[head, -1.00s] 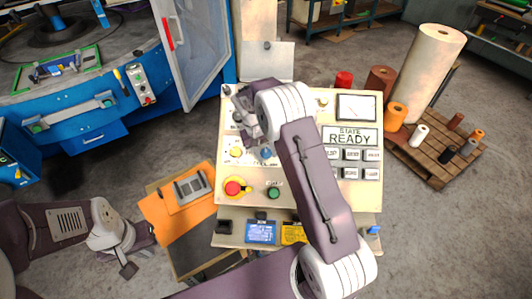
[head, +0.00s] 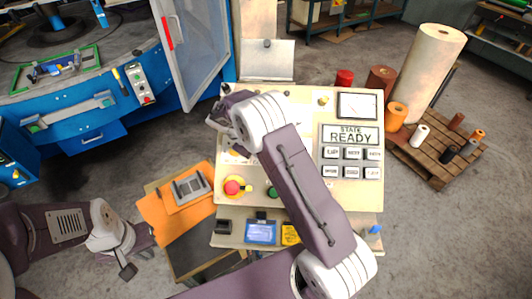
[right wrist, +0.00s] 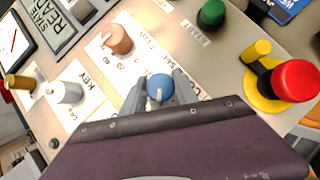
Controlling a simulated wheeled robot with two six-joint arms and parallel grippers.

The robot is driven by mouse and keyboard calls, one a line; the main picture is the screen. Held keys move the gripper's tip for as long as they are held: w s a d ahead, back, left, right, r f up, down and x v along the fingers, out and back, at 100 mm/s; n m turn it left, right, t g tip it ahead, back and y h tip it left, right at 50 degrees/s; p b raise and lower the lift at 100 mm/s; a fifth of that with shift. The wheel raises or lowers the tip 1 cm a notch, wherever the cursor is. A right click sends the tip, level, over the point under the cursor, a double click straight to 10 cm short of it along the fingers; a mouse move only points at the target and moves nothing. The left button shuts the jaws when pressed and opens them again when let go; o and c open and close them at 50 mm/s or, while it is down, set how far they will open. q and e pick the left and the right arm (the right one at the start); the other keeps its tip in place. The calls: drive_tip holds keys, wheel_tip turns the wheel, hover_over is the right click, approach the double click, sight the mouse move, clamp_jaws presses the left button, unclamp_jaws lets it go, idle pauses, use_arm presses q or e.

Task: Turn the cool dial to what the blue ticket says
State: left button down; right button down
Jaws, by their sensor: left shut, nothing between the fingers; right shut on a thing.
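The blue dial (right wrist: 160,88) stands on the cream panel (right wrist: 205,55) in the right wrist view. Lettering beside it is partly covered. My right gripper (right wrist: 160,82) is shut on this dial, one finger on each side. In the head view my right wrist and forearm hide the dial and the fingers. The blue ticket (head: 261,232) lies on the ledge at the panel's front edge; its writing is too small to read. My left gripper (head: 127,269) is shut and empty, low at the left, away from the panel.
An orange dial (right wrist: 118,40), a key switch (right wrist: 66,92), a green button (right wrist: 212,12) and a red stop button (right wrist: 295,80) surround the blue dial. A yellow ticket (head: 290,234) lies beside the blue one. The display (head: 352,136) reads READY.

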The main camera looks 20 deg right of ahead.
idle(0.5)
drive_tip(key=c, duration=0.9)
unclamp_jaws()
drive_tip(key=shift+c, duration=0.2)
drive_tip(key=shift+a, duration=0.1)
drive_tip(key=b+v, duration=0.2)
drive_tip(key=v, duration=0.7)
